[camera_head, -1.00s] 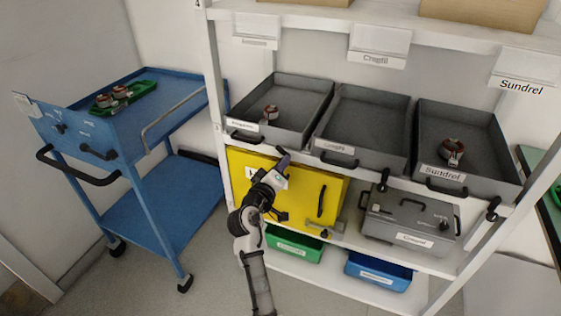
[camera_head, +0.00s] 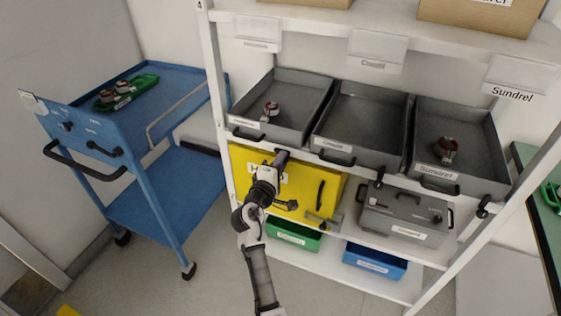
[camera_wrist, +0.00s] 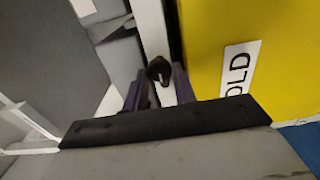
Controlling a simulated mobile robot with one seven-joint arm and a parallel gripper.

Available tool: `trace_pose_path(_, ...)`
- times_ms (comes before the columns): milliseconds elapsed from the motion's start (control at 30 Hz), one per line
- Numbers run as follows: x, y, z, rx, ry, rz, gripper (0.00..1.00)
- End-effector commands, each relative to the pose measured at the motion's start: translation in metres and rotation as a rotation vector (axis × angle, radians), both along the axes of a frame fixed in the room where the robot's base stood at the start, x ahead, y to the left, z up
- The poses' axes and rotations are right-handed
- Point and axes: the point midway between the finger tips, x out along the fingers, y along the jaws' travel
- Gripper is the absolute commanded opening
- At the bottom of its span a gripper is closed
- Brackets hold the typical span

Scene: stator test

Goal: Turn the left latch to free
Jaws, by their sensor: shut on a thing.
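My gripper (camera_head: 281,156) is at the white shelf edge, just above the yellow panel. In the wrist view its two purple fingers (camera_wrist: 160,88) stand on either side of a small black latch knob (camera_wrist: 159,70) on the white edge, and it is shut on this knob. In the head view my gripper hides this left latch, so its exact angle cannot be told. Similar black latches show further right on the shelf edge, one in the middle (camera_head: 379,176) and one at the right (camera_head: 483,207).
Three grey trays stand above the edge, the left (camera_head: 300,92) and right (camera_head: 478,125) holding a copper-coloured part. The yellow panel (camera_head: 325,180) has a black handle. A grey case (camera_head: 405,212) sits to its right. A blue cart (camera_head: 160,200) stands at the left.

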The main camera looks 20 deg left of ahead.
Motion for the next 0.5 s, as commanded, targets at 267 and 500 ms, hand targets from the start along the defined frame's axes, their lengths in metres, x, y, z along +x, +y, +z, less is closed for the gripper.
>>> trace_pose_path(267, -0.0003, 0.0000, -0.0013, -0.012, 0.002, 0.000, 0.04)
trace_pose_path(500, -0.0004, 0.0001, -0.0012, -0.012, 0.002, 0.000, 0.35)
